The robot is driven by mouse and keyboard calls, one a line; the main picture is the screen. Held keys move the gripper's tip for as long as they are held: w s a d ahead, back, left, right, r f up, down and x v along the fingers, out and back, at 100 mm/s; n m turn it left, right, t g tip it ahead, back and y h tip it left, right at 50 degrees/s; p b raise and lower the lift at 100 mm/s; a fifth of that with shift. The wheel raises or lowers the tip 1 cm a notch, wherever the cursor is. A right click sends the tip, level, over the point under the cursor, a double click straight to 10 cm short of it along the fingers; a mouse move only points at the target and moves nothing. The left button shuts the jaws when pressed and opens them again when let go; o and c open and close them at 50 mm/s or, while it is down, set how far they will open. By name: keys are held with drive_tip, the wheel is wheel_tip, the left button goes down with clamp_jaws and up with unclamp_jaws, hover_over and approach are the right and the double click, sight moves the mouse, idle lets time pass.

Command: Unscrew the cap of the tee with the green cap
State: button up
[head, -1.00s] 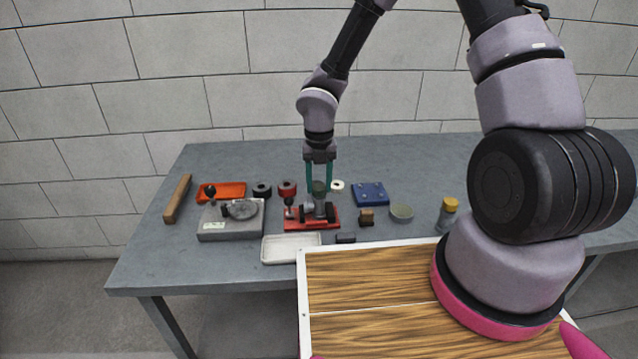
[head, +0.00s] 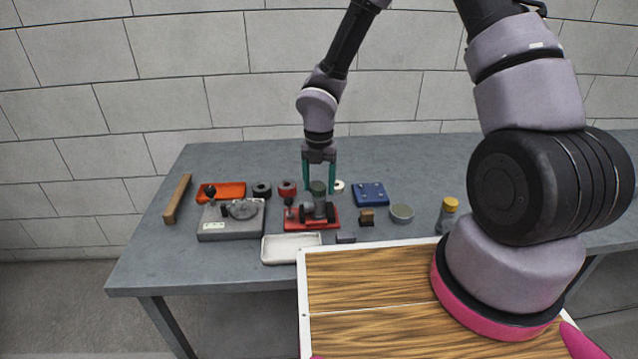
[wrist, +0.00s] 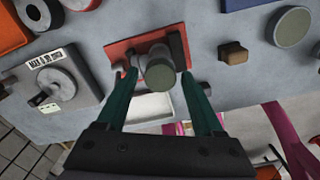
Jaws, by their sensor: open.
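The tee is a dark fitting (head: 319,207) standing on a red base plate (head: 296,225) on the grey table. Its green cap (head: 318,187) sits on the upright top end, and it shows as a grey-green disc in the wrist view (wrist: 160,76). My gripper (head: 319,190) points down over the tee, with its two green fingers spread wide to either side of the cap. In the wrist view my fingers (wrist: 160,80) stand apart from the cap, with a gap on both sides. Nothing is held.
A grey machine (head: 230,220) stands left of the red plate, with an orange tray (head: 232,190) behind it. A white tray (head: 290,258) lies in front. A blue block (head: 370,194), a round green-grey disc (head: 402,213) and a yellow-capped bottle (head: 447,215) are to the right.

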drive_tip(key=m, duration=1.3)
drive_tip(key=shift+m, duration=0.4)
drive_tip(key=m, duration=0.4)
drive_tip(key=shift+m, duration=0.3)
clamp_jaws()
drive_tip(key=n, duration=0.4)
drive_tip(key=shift+n, duration=0.3)
